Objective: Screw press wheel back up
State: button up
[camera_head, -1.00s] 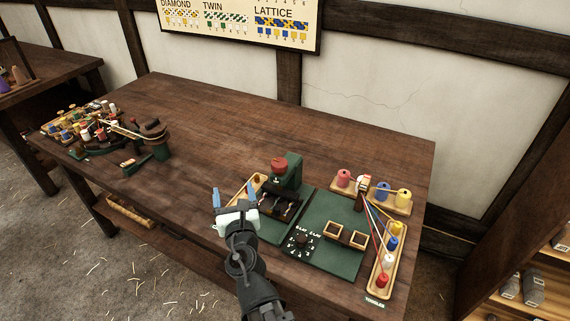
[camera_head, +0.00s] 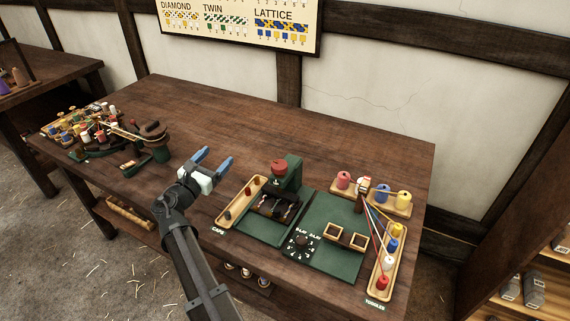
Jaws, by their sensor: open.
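The press (camera_head: 289,176) is a dark green stand on a green base at the table's right half. Its red wheel (camera_head: 279,166) sits on top, towards the front of the stand. Below the wheel is a dark block with small metallic parts (camera_head: 276,206); whether anything presses on it is too small to tell. My gripper (camera_head: 214,158) is open and empty, with two blue-grey fingers, above the table to the left of the press. It is apart from the wheel.
The caps tray (camera_head: 239,203) lies left of the press. A green board with a dial (camera_head: 301,241) and two square wooden frames lies to its right, then the toggles tray (camera_head: 386,262) and spools with taut cords. A crowded bobbin machine (camera_head: 100,130) stands far left. The table's back middle is clear.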

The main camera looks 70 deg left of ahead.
jog(key=w+d+m+t+h, duration=0.2)
jog(key=w+m+t+h, duration=0.1)
jog(key=h, duration=0.1)
jog(key=m+t+h, duration=0.2)
jog(key=m+h, duration=0.1)
jog(key=h, duration=0.4)
send_near(285, 162)
jog(key=w, duration=0.3)
jog(key=w+a, duration=0.1)
jog(key=w, duration=0.6)
jog(key=shift+a+f, duration=0.25)
jog(key=shift+f, duration=0.15)
jog(key=shift+s, duration=0.1)
jog(key=c, duration=1)
jog(key=shift+o, duration=0.2)
